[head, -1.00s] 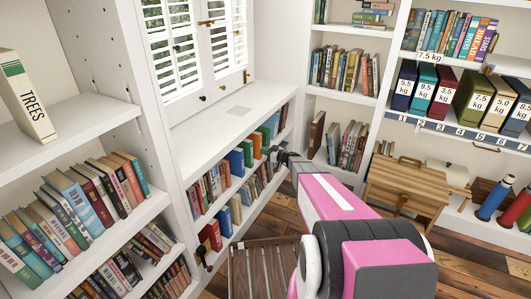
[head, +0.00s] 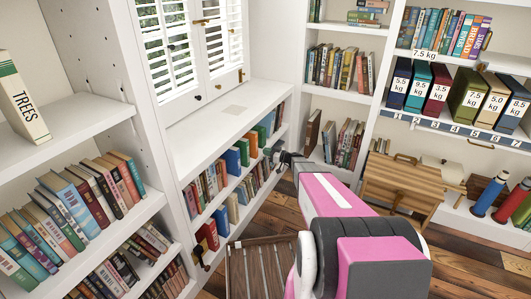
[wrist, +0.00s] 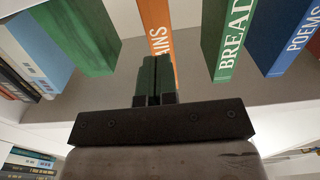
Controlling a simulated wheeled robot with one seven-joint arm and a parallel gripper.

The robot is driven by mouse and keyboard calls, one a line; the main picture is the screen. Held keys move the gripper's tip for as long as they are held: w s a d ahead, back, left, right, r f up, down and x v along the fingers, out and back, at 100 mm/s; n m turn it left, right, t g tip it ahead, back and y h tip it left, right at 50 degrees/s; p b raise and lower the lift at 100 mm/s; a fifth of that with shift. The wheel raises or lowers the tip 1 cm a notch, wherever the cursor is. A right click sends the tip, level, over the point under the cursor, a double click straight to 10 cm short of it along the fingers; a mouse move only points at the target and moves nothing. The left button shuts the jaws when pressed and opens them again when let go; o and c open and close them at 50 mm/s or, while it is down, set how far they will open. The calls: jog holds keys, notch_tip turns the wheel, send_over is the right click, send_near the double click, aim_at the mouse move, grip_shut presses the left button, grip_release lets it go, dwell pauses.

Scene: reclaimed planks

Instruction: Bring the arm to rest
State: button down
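My pink and black arm reaches forward in the head view, and my gripper (head: 279,157) is at its far end, in front of the low bookshelf under the window. In the wrist view my gripper's two dark green-looking fingers (wrist: 154,78) stand side by side with no visible gap, and I see nothing held between them. Behind the fingers are an orange book (wrist: 158,40), a green book marked BREAD (wrist: 232,40) and a blue book marked POEMS (wrist: 285,38). How far the fingertips are from the orange book is hard to tell.
A left bookcase (head: 120,112) holds a TREES book (head: 22,100) and rows of books. A slatted wooden crate (head: 258,265) is on the floor beside my arm. A wooden box (head: 400,185) is at right, below a shelf of weight-marked binders (head: 437,88). Wooden floor shows between.

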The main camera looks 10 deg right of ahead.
jog(key=s+a+r+m+g+h, duration=0.2)
jog(key=s+a+g, duration=0.15)
jog(key=s, duration=0.65)
jog(key=s+a+r+m+g+h, duration=0.1)
jog(key=s+a+g+h, duration=0.3)
jog(key=s, duration=0.5)
jog(key=s+d+r+m+g+h, duration=0.1)
jog(key=s+d+r+m+h, duration=0.2)
jog(key=s, duration=0.6)
jog(key=s+d+r+m+g+h, duration=0.2)
jog(key=s+d+r+m+h, duration=0.1)
jog(key=s, duration=0.6)
jog(key=d+m+h, duration=0.1)
jog(key=d+h, duration=0.1)
jog(key=shift+s+m+h, duration=0.3)
jog(key=shift+m, duration=0.1)
